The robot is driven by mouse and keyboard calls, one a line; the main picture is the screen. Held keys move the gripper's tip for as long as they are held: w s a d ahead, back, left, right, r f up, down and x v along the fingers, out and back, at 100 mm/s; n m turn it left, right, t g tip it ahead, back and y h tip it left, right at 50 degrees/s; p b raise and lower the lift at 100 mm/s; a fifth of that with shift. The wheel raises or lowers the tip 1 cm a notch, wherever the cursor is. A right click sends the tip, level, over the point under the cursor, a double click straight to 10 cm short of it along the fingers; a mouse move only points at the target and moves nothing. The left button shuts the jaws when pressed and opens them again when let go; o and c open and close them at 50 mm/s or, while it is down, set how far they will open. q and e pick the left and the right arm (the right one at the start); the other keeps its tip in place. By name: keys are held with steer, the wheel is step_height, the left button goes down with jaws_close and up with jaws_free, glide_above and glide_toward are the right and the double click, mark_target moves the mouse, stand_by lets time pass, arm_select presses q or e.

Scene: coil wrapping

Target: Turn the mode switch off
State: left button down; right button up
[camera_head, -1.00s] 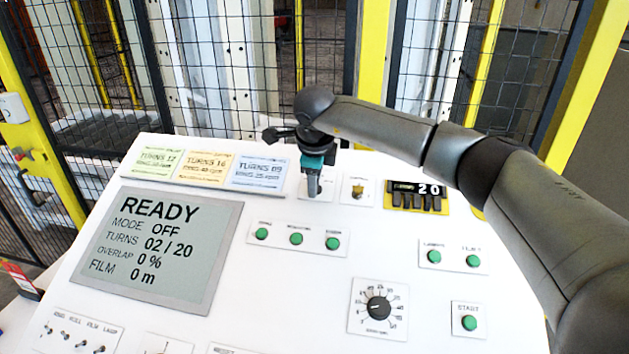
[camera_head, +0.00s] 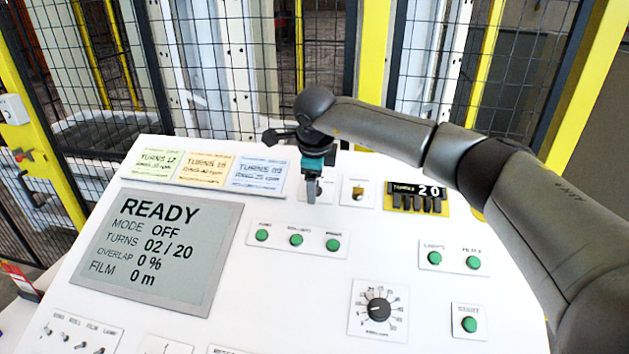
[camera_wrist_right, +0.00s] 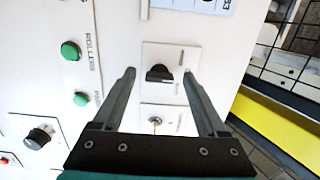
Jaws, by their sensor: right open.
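The mode switch (camera_wrist_right: 159,73) is a black rotary knob on a small white plate; in the right wrist view it lies between and just beyond the two fingertips. In the head view its plate (camera_head: 326,190) is partly hidden by my right gripper (camera_head: 311,198). My right gripper also shows in the right wrist view (camera_wrist_right: 158,74), with its fingers apart and nothing held. The display (camera_head: 155,250) reads READY, MODE OFF, TURNS 02 / 20, OVERLAP 0 %, FILM 0 m. My left gripper is in neither view.
A small plate with a yellow-and-dark key switch (camera_head: 357,192) is right of the mode switch. Green buttons (camera_head: 296,240) and a dial (camera_head: 378,308) lie nearer. Cards (camera_head: 207,170) line the panel's back; a mesh fence (camera_head: 270,70) stands behind.

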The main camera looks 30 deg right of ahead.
steer(key=b+v, duration=0.2)
steer(key=v, duration=1.3)
steer(key=shift+r+b, duration=0.2)
steer(key=shift+b, duration=0.15)
